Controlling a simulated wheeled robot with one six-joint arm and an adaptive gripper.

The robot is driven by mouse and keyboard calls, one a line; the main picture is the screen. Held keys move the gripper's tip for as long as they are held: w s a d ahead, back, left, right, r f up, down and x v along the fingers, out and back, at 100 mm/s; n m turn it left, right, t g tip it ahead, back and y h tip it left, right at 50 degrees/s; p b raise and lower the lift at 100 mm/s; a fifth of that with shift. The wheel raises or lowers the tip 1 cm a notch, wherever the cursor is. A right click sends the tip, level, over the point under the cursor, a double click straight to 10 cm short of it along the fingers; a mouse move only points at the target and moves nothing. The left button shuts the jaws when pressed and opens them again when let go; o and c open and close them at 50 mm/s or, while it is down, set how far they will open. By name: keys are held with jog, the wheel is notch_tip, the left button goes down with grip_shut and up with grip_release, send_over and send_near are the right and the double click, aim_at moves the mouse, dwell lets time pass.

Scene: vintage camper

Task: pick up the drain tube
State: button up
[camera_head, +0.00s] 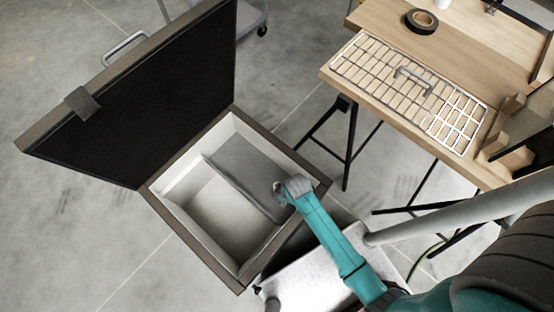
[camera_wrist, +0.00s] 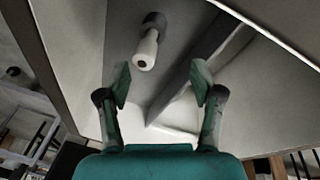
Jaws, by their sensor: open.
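What looks like the drain tube (camera_wrist: 147,48), a short pale tube with a dark collar and a hole in its end, shows at the upper middle of the wrist view. It is by a grey surface inside the open case (camera_head: 220,258). My gripper (camera_wrist: 162,84) is open and empty, with its two green fingers apart. The tube is beyond the fingertips, a little left of their middle, and no contact shows. In the head view my gripper (camera_head: 281,189) is over the right part of the case. I cannot make out the tube there; my gripper may hide it.
The case has raised walls, a grey inner panel (camera_head: 243,172) and an upright black lid (camera_head: 140,95) at the left. A wooden workbench (camera_head: 470,40) at upper right holds a wire rack (camera_head: 408,88) and a tape roll (camera_head: 421,21). Concrete floor lies clear at lower left.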

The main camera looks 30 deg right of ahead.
jog(key=w+g, duration=0.1)
jog(key=w, duration=0.1)
jog(key=w+n+g, duration=0.1)
jog(key=w, duration=0.1)
jog(key=shift+w, duration=0.35)
jog(key=shift+w+r+n, duration=0.15)
jog(key=shift+w+n, duration=0.25)
jog(key=shift+w, duration=0.1)
jog(key=shift+g, duration=0.3)
jog(key=shift+w+f, duration=0.2)
jog(key=shift+f, duration=5.15)
jog(key=c, duration=1.2)
